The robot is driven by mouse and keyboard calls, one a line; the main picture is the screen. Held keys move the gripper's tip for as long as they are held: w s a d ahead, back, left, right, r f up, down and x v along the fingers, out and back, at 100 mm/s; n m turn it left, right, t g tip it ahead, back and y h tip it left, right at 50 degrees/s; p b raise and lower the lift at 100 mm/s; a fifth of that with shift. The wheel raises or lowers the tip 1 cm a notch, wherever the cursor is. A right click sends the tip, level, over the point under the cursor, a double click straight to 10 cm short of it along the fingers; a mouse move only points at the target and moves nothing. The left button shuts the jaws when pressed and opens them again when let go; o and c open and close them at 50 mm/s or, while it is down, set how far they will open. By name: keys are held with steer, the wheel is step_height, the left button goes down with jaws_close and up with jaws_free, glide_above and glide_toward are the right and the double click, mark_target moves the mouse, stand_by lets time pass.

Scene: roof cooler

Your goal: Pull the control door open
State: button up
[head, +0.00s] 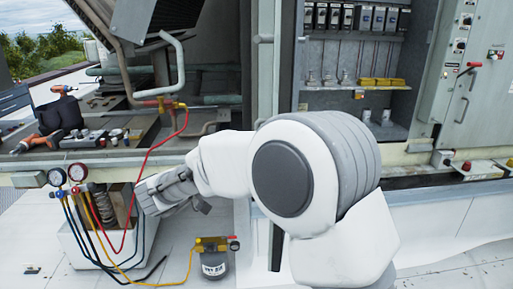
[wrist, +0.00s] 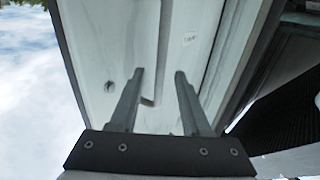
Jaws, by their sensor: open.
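My gripper (wrist: 160,72) is open in the wrist view, with its two dark fingers apart. In front of the fingers is a pale panel (wrist: 112,45) with a round fitting and a small label; a dark bar shows beside the left finger. I cannot tell whether the fingers touch it. In the head view a grey control door or panel (head: 483,110) with switches and a handle stands at the right. A narrow upright panel edge (head: 288,60) stands left of the open control compartment (head: 355,75). I cannot tell which panel the wrist view shows.
Two gauges with hoses (head: 66,175) stand at the lower left, and a red hose (head: 150,150) hangs near my arm. A small canister (head: 214,262) sits on the floor. A drill (head: 60,118) and tools lie on the ledge. Pale floor is clear at the lower right.

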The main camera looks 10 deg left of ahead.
steer(key=v, duration=1.3)
